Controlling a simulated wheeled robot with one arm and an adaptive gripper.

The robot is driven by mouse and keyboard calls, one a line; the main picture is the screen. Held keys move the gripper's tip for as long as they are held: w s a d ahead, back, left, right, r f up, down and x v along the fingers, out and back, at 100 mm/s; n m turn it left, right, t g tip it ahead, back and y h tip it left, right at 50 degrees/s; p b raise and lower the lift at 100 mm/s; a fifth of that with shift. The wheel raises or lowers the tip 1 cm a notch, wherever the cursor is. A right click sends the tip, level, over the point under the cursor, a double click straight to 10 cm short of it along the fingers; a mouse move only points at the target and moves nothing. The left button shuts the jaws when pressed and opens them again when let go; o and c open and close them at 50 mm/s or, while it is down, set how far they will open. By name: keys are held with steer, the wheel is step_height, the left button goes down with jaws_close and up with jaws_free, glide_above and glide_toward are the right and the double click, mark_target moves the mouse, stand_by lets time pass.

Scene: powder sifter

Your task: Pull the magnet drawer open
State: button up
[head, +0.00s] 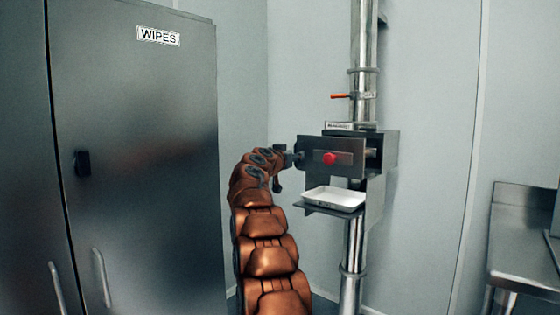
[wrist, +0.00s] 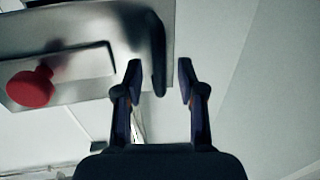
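The magnet drawer (head: 346,163) is a grey metal front with a red knob (head: 329,158), set in a housing on a vertical steel pipe. The wrist view shows the drawer front (wrist: 85,28) and the red knob (wrist: 30,87) at the left. A dark upright handle (wrist: 158,60) stands at the front's right end in that view. My gripper (wrist: 160,75) is open, its fingertips on either side of the handle's lower part; contact cannot be seen. In the head view my gripper (head: 291,158) is at the drawer's left end, small and partly hidden by my arm.
A white tray (head: 335,198) sits on a shelf below the drawer. An orange-handled valve (head: 341,96) is on the pipe (head: 364,50) above. A grey cabinet labelled WIPES (head: 140,180) stands at left, close to my arm. A steel table (head: 525,240) is at right.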

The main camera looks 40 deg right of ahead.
steer(key=v, duration=1)
steer(key=shift+a, duration=0.1)
stand_by(0.6)
steer(key=shift+s+r, duration=0.1)
steer(key=shift+r, duration=0.05)
